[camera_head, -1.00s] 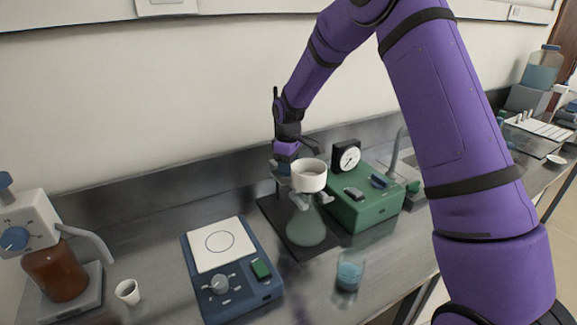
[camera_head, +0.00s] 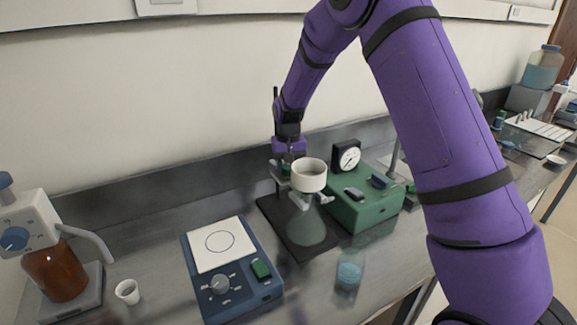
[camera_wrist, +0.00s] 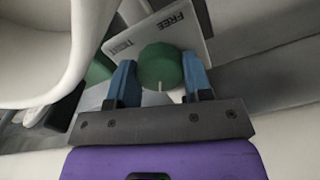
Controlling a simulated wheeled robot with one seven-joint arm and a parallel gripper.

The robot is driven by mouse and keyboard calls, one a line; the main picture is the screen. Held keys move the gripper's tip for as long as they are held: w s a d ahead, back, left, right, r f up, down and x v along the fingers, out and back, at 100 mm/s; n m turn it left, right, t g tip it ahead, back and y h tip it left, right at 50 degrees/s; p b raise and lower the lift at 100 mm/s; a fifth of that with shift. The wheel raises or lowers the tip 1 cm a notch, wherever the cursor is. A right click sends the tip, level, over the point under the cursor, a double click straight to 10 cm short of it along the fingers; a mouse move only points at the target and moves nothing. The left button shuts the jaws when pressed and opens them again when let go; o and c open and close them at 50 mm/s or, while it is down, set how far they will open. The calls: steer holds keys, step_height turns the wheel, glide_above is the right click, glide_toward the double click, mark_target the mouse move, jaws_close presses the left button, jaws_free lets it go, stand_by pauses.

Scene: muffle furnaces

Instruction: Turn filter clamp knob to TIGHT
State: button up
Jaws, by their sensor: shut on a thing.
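The filter clamp knob (camera_wrist: 160,66) is round and green with a pale pointer line. In the wrist view it sits between the two blue fingers of my gripper (camera_wrist: 160,82), which is shut on it. The clamp's light label plate (camera_wrist: 188,28) reads TIGHT and FREE; the pointer line faces the gripper side, away from both words. In the head view my gripper (camera_head: 288,160) is at the clamp behind the white filter funnel (camera_head: 310,180), and its fingers are mostly hidden. The funnel stands above a conical flask (camera_head: 306,226).
A green pump box (camera_head: 362,205) with a gauge (camera_head: 347,157) stands right of the flask. A blue stirrer plate (camera_head: 232,270) is to the left. A beaker of blue liquid (camera_head: 349,272) stands in front. The wall is close behind.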

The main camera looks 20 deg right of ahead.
mark_target(288, 165)
steer(key=m, duration=0.5)
steer(key=shift+m, duration=0.3)
steer(key=m, duration=0.5)
steer(key=shift+w, duration=0.1)
steer(key=shift+m, duration=0.4)
steer(key=o, duration=0.9)
steer(key=shift+r, duration=0.1)
step_height(288, 165, up, 11)
steer(key=shift+f, duration=0.15)
